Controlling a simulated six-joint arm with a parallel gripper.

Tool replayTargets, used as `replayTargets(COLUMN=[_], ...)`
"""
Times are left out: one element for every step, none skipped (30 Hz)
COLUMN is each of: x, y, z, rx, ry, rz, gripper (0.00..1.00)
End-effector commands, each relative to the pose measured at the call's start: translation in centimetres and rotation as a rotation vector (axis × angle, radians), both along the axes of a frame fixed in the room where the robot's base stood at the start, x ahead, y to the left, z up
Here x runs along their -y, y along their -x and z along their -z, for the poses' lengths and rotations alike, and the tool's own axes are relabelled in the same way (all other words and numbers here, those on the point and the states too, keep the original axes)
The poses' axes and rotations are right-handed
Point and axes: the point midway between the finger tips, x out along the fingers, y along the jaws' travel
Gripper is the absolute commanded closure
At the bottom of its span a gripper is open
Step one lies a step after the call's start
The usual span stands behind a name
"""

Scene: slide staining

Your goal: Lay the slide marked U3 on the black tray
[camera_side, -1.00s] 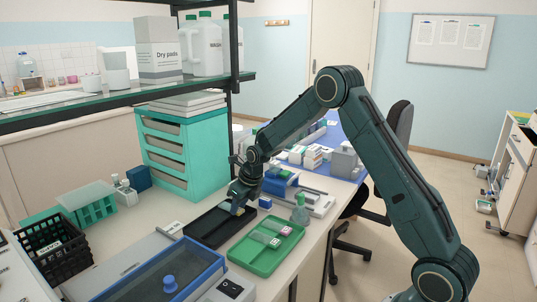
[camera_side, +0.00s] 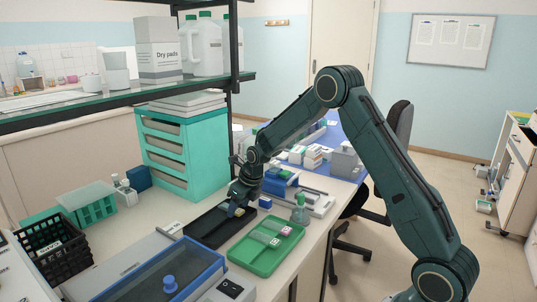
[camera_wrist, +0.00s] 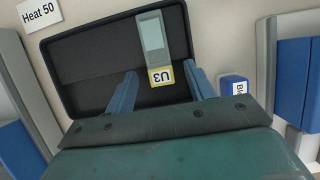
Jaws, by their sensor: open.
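The slide marked U3 (camera_wrist: 154,40) has a yellow label end and a clear grey-green glass part. In the wrist view it is over the black tray (camera_wrist: 85,65), seemingly lying on its floor, with its glass end close to the far rim. In the side view its yellow end (camera_side: 238,211) shows small under my gripper at the back of the black tray (camera_side: 206,239). My gripper (camera_wrist: 162,78) is open, its two blue fingers apart, with the label end of the slide between and just beyond their tips. I see no finger touching the slide.
A green tray (camera_side: 262,262) with slides stands just right of the black tray. A blue-lidded device (camera_side: 165,280) is in front, a black basket (camera_side: 55,255) at left. A small blue block (camera_wrist: 233,87) and a "Heat 50" label (camera_wrist: 39,12) flank the tray.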

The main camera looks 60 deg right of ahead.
Motion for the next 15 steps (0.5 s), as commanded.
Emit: replayTargets(x=[0.0, 0.0, 0.0, 0.0, 0.0, 0.0, 0.0, 0.0, 0.0, 0.0, 0.0, 0.0, 0.0, 0.0, 0.0], y=[0.1, 0.1, 0.2, 0.3, 0.4, 0.5, 0.6, 0.7, 0.9, 1.1, 1.2, 1.5, 1.6, 1.8, 2.0], z=[-0.2, -0.4, -0.6, -0.8, -1.0, -1.4, -1.7, -2.0, -2.4, -2.8, -3.2, -3.6, -4.1, -4.5, -5.0], rx=[0.001, 0.001, 0.002, 0.001, 0.001, 0.001, 0.002, 0.002, 0.003, 0.003, 0.003, 0.002, 0.003, 0.003, 0.003], ry=[0.000, 0.000, 0.000, 0.000, 0.000, 0.000, 0.000, 0.000, 0.000, 0.000, 0.000, 0.000, 0.000, 0.000, 0.000], rz=[0.000, 0.000, 0.000, 0.000, 0.000, 0.000, 0.000, 0.000, 0.000, 0.000, 0.000, 0.000, 0.000, 0.000, 0.000], gripper=[0.46, 0.46, 0.46, 0.46, 0.46, 0.46, 0.46, 0.46, 0.46, 0.46, 0.46, 0.46, 0.46, 0.46, 0.46])
